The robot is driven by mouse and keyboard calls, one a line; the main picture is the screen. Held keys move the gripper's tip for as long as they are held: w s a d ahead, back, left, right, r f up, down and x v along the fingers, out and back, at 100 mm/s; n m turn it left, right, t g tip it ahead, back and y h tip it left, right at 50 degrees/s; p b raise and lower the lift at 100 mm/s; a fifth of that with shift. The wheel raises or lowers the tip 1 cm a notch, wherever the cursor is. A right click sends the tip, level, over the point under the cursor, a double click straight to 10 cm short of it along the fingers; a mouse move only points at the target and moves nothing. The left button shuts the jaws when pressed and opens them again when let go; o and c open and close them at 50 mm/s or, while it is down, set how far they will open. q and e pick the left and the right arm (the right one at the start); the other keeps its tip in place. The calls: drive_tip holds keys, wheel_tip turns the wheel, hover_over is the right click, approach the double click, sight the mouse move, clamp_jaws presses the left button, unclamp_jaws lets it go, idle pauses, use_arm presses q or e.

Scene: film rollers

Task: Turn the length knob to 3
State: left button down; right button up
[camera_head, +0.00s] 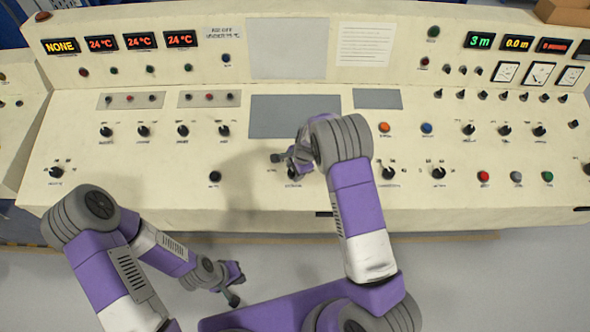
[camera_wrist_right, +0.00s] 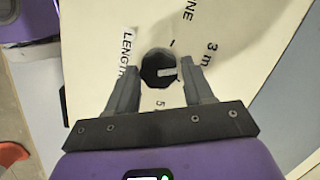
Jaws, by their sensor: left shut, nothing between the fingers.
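The black length knob (camera_wrist_right: 158,69) sits on the cream panel, next to the label LENGTH and the marks NONE, 3 m (camera_wrist_right: 209,53) and 5. Its white pointer line points right, roughly toward the 3 m side. My right gripper (camera_wrist_right: 160,66) has its two fingers on either side of the knob, with small gaps visible, so it looks open. In the head view my right gripper (camera_head: 289,158) is over the lower middle of the panel, partly covering the knob (camera_head: 293,172). A green display (camera_head: 479,41) at upper right reads 3 m. My left gripper (camera_head: 234,285) is shut and empty, below the console's front edge.
Red (camera_head: 483,176), white and green buttons are at lower right. Floor (camera_head: 500,285) is clear in front of the console.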

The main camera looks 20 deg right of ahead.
drive_tip(key=shift+o, duration=1.2)
drive_tip(key=v, duration=0.7)
drive_tip(key=shift+r+p, duration=0.3)
drive_tip(key=shift+s, duration=0.1)
